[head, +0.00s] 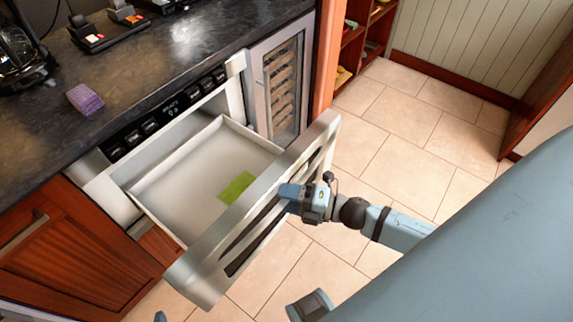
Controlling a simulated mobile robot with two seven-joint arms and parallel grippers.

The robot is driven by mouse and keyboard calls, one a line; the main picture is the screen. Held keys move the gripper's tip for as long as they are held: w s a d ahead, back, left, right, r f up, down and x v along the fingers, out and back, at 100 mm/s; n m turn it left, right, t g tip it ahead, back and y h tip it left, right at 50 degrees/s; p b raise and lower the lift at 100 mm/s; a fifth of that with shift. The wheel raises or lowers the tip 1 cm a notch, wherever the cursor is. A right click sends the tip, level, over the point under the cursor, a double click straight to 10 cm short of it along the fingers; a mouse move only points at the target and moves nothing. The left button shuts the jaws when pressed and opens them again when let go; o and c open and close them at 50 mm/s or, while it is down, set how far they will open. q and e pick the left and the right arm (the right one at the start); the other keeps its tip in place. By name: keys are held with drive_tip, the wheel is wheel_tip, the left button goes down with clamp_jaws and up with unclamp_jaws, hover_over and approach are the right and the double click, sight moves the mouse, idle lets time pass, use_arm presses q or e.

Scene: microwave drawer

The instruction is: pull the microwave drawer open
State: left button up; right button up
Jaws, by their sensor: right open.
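The microwave drawer (160,190) stands pulled well out from the counter, its white inside showing from above. A green patch (236,188) lies on its floor. Its silver front panel (205,278) has long dark slots along it and faces the lower right. My right gripper (287,191) is open at the upper edge of this front panel, near its middle. Its fingertips overlap the panel in the picture; I cannot tell if they touch it.
A dark countertop (190,48) runs above the drawer, with a purple sponge-like block (85,99) on it. A wine cooler (282,85) stands right of the drawer and a wooden cabinet (75,260) left of it. The tiled floor (400,130) is clear on the right.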

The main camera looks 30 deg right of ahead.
drive_tip(key=v, duration=1.3)
drive_tip(key=shift+d, duration=0.2)
drive_tip(key=shift+s, duration=0.15)
